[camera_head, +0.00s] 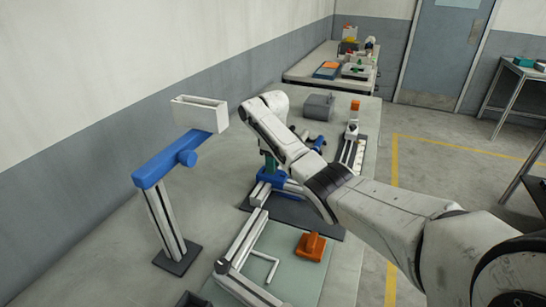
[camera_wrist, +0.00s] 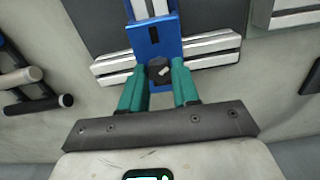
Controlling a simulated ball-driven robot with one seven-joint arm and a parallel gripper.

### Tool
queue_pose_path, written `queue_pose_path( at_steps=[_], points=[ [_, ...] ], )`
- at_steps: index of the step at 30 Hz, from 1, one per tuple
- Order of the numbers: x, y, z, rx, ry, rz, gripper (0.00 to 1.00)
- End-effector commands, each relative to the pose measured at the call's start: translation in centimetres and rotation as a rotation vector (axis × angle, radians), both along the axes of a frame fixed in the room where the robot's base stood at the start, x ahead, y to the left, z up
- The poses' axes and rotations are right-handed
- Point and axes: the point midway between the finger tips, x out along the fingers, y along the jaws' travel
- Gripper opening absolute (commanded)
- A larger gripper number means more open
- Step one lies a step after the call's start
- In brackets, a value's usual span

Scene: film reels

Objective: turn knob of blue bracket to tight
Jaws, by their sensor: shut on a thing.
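The blue bracket (camera_wrist: 153,38) sits on light metal rails in the wrist view. It also shows low under my arm in the head view (camera_head: 272,179). Its dark round knob (camera_wrist: 158,72) has a short white mark, tilted up to the right. My gripper (camera_wrist: 160,72) has green fingers, one on each side of the knob, and is shut on it. The fingertips hide the knob's sides. In the head view my arm covers most of the gripper, and the knob cannot be made out.
A tall stand with a blue arm (camera_head: 165,167) and a white box (camera_head: 200,113) rises left of my gripper. An orange block (camera_head: 311,246) lies in front on the pale green mat. A grey box (camera_head: 318,107) and small parts lie behind. The table's left part is mostly clear.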

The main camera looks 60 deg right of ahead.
Motion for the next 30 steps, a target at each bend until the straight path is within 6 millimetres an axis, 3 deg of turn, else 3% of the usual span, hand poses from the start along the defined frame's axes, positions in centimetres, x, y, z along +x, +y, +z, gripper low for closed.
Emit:
queue_pose_path(
  at_steps=[30],
  points=[
    [0.1,0.02,0.08,-0.001,-0.001,-0.964,0.0]
  ],
)
